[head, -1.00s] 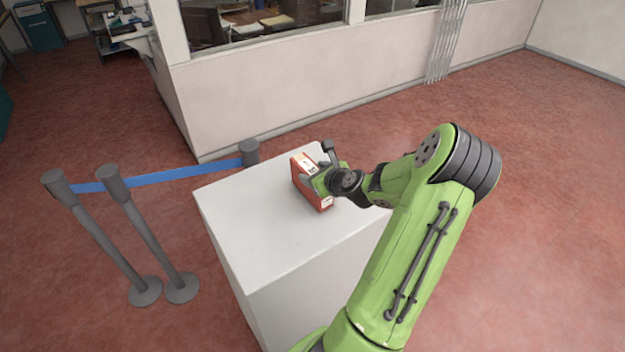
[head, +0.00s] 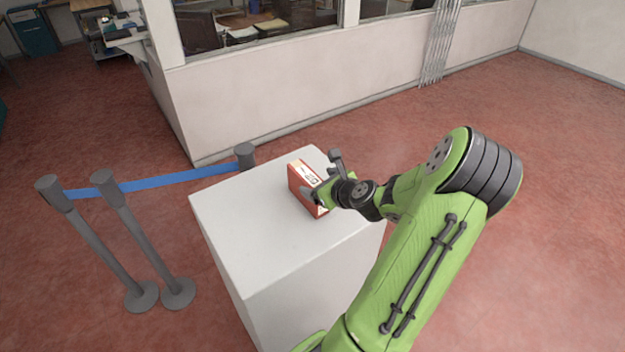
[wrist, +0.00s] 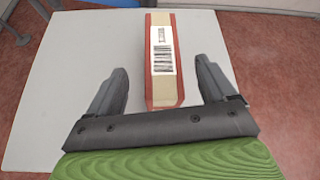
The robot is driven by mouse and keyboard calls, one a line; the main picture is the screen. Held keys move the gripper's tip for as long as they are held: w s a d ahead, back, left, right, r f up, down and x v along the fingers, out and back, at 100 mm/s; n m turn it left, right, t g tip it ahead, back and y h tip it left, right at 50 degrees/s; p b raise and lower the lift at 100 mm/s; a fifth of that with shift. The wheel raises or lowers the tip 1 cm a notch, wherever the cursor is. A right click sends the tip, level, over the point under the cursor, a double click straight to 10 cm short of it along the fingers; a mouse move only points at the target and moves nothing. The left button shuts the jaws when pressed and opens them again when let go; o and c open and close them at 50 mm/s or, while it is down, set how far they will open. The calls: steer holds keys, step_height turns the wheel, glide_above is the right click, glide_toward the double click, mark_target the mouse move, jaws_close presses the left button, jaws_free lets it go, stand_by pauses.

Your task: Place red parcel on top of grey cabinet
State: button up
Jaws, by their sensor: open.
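The red parcel (head: 307,188) stands on the light grey cabinet top (head: 250,225), near its back right part. In the wrist view the parcel (wrist: 163,88) shows a tan strip with a white barcode label on its upper face. My gripper (head: 318,190) is beside the parcel at its right in the head view. In the wrist view my gripper (wrist: 163,82) is open, with one finger on each side of the parcel's near end and a visible gap on both sides. The cabinet top (wrist: 75,85) also fills most of the wrist view. My wrist hides part of the parcel in the head view.
Grey barrier posts (head: 125,240) with a blue belt (head: 170,181) stand left of and behind the cabinet. A low white wall with windows (head: 300,95) runs behind. The left and front of the cabinet top are clear. Red floor is open at right.

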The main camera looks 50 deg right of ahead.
steer(key=v, duration=0.7)
steer(key=w+a+r+n+g+y, duration=0.1)
steer(key=w+a+n+g+y, duration=0.15)
steer(key=a+n, duration=0.75)
steer(key=w+a+r+n+g+y, duration=0.1)
steer(key=w+a+n+g+y, duration=0.15)
steer(key=a+n, duration=0.75)
steer(key=s+a+r+n+b, duration=0.1)
steer(key=s+a+r+n, duration=0.1)
steer(key=s+a+n, duration=0.4)
steer(key=s+a+r+n+b, duration=0.1)
steer(key=s+a+r+n, duration=0.2)
steer(key=n, duration=0.8)
steer(key=s+a, duration=0.2)
steer(key=a, duration=0.2)
steer(key=shift+s+a+n+g+h+b, duration=0.3)
steer(key=shift+s+g+b, duration=0.1)
steer(key=shift+c, duration=0.2)
